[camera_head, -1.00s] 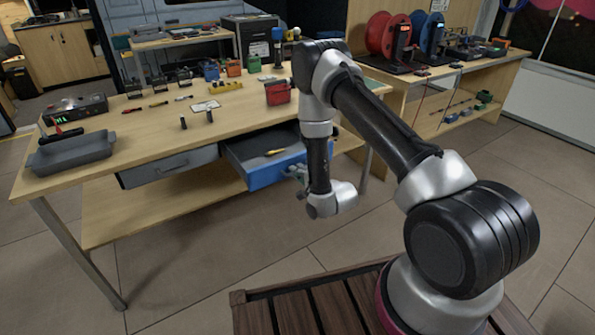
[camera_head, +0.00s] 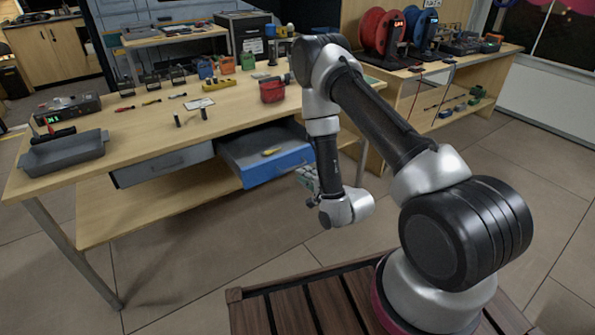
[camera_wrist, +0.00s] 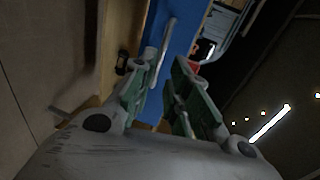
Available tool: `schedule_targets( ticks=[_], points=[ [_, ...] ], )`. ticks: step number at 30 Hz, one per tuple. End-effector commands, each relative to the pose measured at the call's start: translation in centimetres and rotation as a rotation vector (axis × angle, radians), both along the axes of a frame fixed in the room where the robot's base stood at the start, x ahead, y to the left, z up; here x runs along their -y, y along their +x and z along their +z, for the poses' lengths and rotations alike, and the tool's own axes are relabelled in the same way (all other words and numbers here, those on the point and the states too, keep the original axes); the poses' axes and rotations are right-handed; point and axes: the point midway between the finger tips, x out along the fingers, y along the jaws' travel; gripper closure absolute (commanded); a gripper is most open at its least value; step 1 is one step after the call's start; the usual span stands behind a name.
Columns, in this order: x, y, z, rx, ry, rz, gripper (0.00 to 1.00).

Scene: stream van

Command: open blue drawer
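The blue drawer (camera_head: 278,168) hangs under the workbench, to the right of a grey drawer. It is pulled out, and its grey inside shows with a small yellow-handled tool (camera_head: 271,152) in it. My gripper (camera_head: 307,181) is in front of the right part of the blue front. In the wrist view, my gripper (camera_wrist: 164,82) has its two green-padded fingers apart. The blue front (camera_wrist: 181,38) and its pale bar handle (camera_wrist: 164,46) lie beyond the fingertips. I see nothing held between the fingers. The handle is not clear in the head view.
The grey drawer (camera_head: 165,165) is shut. The wooden workbench (camera_head: 140,135) carries a grey tray (camera_head: 62,152), a red bin (camera_head: 272,91) and small tools. A second bench (camera_head: 470,62) with spools stands at the right. Open tiled floor lies in front of the drawers.

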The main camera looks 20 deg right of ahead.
Motion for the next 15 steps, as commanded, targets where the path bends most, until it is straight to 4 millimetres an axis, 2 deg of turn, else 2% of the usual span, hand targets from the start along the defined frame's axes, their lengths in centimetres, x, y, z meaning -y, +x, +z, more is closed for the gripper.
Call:
schedule_targets(
  ticks=[3,6,15],
  points=[
    [0.7,-2.0,0.3,-0.004,0.001,0.000,0.83],
    [1.0,-3.0,0.6,-0.002,0.000,-0.001,0.83],
    [1.2,-3.6,0.8,0.000,0.000,0.000,0.83]
  ],
)
